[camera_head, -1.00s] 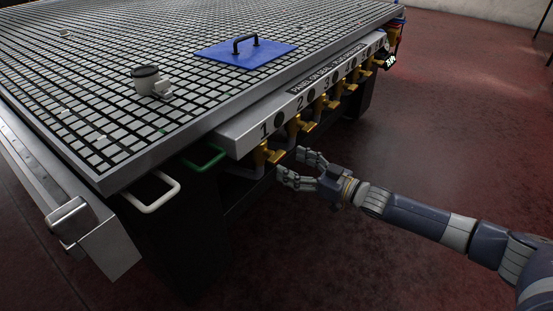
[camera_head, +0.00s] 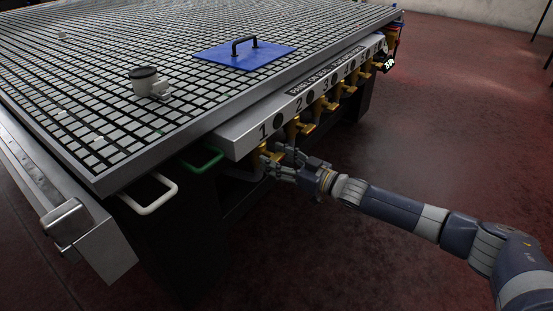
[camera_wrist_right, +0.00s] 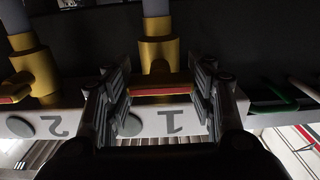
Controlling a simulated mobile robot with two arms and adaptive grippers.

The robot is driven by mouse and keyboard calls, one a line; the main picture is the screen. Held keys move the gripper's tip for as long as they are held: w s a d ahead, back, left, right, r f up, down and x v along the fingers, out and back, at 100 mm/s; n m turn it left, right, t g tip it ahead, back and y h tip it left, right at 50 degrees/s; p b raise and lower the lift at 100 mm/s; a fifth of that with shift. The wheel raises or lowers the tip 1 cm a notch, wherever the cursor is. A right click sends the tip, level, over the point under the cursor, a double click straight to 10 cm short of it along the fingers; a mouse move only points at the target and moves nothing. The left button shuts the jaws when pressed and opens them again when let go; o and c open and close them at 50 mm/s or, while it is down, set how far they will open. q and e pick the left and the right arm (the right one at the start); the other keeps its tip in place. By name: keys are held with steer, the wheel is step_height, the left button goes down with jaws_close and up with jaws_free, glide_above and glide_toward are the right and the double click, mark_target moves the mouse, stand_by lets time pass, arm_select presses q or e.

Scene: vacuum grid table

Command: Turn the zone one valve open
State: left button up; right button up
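The zone one valve (camera_head: 264,152) is a brass-yellow fitting under the panel mark "1" at the near end of the table's side rail. In the right wrist view the valve body (camera_wrist_right: 158,55) hangs from a grey pipe, and its handle, with a red strip (camera_wrist_right: 162,91), lies crosswise. My right gripper (camera_head: 275,162) is at this valve. In the wrist view its two fingers (camera_wrist_right: 162,85) stand apart on either side of the handle, with gaps that look small; contact cannot be told. In the head view the fingers partly hide the valve. My left gripper is not in view.
Valve two (camera_head: 299,127) and several similar valves run along the rail beyond. A green handle (camera_head: 203,163) and a white handle (camera_head: 151,196) stick out on the near side.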

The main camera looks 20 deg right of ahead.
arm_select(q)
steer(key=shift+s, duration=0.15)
arm_select(e)
steer(key=shift+n+p, duration=0.55)
steer(key=shift+n, duration=0.45)
steer(key=n+p, duration=0.1)
steer(key=n, duration=0.2)
steer(key=shift+n, duration=0.3)
steer(key=n, duration=0.3)
steer(key=shift+n, duration=0.3)
steer(key=n, duration=0.4)
steer(key=shift+f+n, duration=0.1)
steer(key=shift+n, duration=0.2)
arm_select(q)
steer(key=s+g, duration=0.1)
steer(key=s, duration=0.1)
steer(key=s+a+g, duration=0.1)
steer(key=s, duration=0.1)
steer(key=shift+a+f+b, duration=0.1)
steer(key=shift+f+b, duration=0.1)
steer(key=shift+b, duration=0.15)
arm_select(e)
steer(key=n, duration=0.4)
steer(key=o, duration=1.1)
